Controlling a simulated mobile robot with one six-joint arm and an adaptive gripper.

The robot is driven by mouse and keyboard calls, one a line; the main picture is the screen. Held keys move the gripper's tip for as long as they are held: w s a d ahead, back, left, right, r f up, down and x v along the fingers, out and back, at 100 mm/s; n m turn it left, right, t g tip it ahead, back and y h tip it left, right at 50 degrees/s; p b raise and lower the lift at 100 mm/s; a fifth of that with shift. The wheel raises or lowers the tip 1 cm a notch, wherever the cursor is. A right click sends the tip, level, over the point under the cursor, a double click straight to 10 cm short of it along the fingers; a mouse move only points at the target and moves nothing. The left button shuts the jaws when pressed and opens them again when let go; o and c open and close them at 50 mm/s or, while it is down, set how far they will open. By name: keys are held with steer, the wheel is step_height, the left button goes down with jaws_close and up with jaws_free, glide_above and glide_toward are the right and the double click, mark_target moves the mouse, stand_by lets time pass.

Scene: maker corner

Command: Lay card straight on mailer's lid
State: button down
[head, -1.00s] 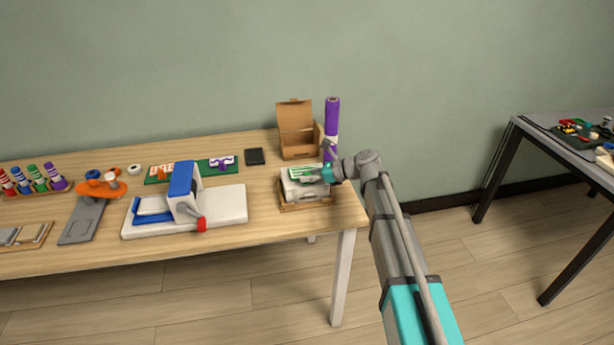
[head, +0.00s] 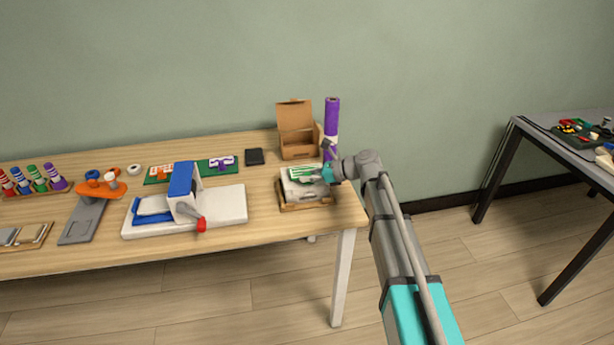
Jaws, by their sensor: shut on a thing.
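The card (head: 300,172), green and white striped, is at the right end of the wooden table. My gripper (head: 318,176) is shut on its right side. The card is over a flat pale grey thing (head: 297,190), which looks like the mailer, on a light wooden tray (head: 305,207). The card looks roughly level. I cannot tell whether it touches the pale surface below. My gripper hides the card's right part and some of that surface.
An open brown cardboard box (head: 299,146) and a purple roll (head: 332,116) stand just behind. A white machine with a blue top (head: 182,180) stands to the left, with bare tabletop (head: 262,190) between. The table's right edge is close.

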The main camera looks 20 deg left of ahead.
steer(key=shift+f+b, duration=0.45)
stand_by(0.4)
steer(key=shift+c, duration=2.2)
jaws_free()
steer(key=shift+r, duration=0.2)
step_height(320, 180, up, 8)
steer(key=p, duration=0.8)
steer(key=shift+f, duration=0.2)
step_height(320, 180, up, 23)
steer(key=m+t+p, duration=0.2)
steer(key=p, duration=2)
steer(key=shift+a+f+t+p, duration=0.15)
steer(key=shift+f+t+p, duration=0.05)
steer(key=shift+t+p, duration=0.2)
